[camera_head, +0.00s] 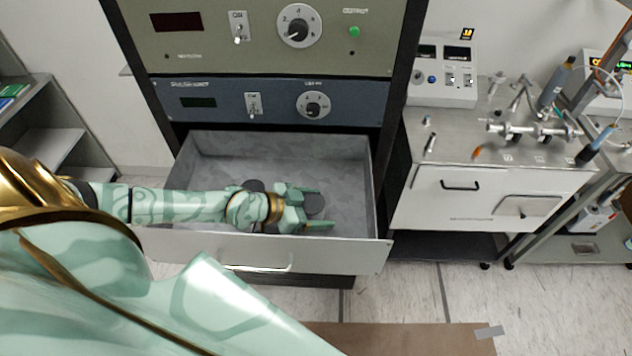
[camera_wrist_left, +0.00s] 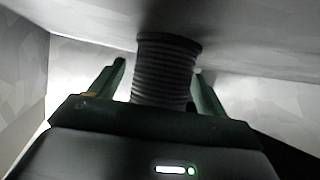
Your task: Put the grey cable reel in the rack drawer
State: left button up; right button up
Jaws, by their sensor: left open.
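The rack drawer (camera_head: 365,180) is pulled open below the blue panel, with a grey interior. In the left wrist view the reel (camera_wrist_left: 166,72) is a ribbed grey cylinder with a dark rim, against the pale drawer surface. My left gripper (camera_head: 325,208) reaches into the drawer from the left. Its fingers are open, one on each side of the reel. It also shows in the left wrist view (camera_wrist_left: 160,85). My right gripper is not in view.
The drawer's front wall (camera_head: 345,252) stands below my left forearm. The instrument rack's blue panel (camera_head: 280,103) rises behind the drawer. A bench (camera_head: 440,210) with instruments stands to the right, and a shelf (camera_head: 50,145) at the left. Drawer floor is clear right of the reel.

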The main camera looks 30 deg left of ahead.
pick_arm(q)
jog(key=shift+r+p, duration=0.3)
jog(key=b+v, duration=0.1)
jog(key=v, duration=0.5)
jog(key=shift+s+a, duration=0.25)
jog(key=shift+s, duration=0.15)
jog(key=shift+s+a+r, duration=0.1)
jog(key=shift+s+r, duration=0.05)
jog(key=shift+r, duration=0.15)
